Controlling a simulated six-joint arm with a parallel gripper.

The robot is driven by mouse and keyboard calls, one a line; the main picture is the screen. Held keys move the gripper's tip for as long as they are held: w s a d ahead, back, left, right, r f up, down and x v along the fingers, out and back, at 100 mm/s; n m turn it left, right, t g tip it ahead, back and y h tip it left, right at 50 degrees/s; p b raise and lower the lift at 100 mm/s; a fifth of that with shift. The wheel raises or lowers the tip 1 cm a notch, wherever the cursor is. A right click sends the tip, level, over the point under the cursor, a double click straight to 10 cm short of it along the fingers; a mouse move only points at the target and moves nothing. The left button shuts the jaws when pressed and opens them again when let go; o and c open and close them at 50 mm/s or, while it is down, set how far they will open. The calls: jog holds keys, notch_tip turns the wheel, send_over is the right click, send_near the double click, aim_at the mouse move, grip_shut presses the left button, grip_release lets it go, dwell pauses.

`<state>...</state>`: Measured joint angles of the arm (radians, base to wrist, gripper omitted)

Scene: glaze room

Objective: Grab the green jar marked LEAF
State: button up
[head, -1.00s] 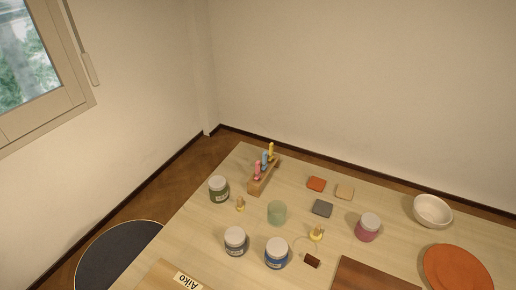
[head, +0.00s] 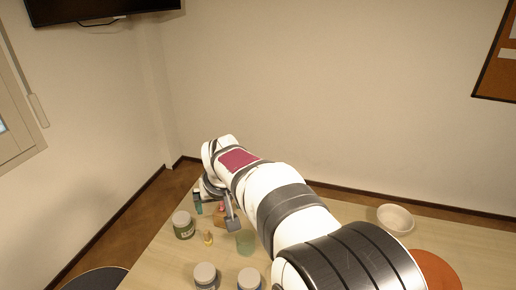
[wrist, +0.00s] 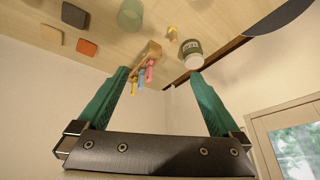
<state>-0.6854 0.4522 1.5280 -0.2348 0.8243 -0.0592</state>
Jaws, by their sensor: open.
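The green jar (head: 183,229) with a white lid stands upright at the left edge of the table in the head view. It also shows in the wrist view (wrist: 190,47), near the tip of the right-hand finger, with a label too small to read. My gripper (wrist: 160,72) is open, with two teal fingers and nothing held between them. In the head view my gripper (head: 214,209) is up behind and to the right of the green jar, apart from it, and partly hidden by my own wrist.
A wooden holder (wrist: 150,50) with pink, blue and yellow pieces stands beside the jar, between the fingers in the wrist view. A small yellow bottle (head: 208,239), a green glass (head: 245,243) and lidded jars (head: 205,275) stand nearby. A white bowl (head: 395,219) is far right.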

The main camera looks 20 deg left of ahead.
aim_at(181, 218)
jog(key=a+f+n+y, duration=0.1)
jog(key=a+f+n, duration=0.25)
jog(key=a, duration=0.95)
jog(key=shift+m+t, duration=0.3)
jog(key=shift+m, duration=0.05)
jog(key=x, duration=1)
jog(key=d+x, duration=0.1)
jog(key=x, duration=0.4)
jog(key=shift+w+f, duration=0.1)
jog(key=shift+f, duration=0.05)
grip_shut()
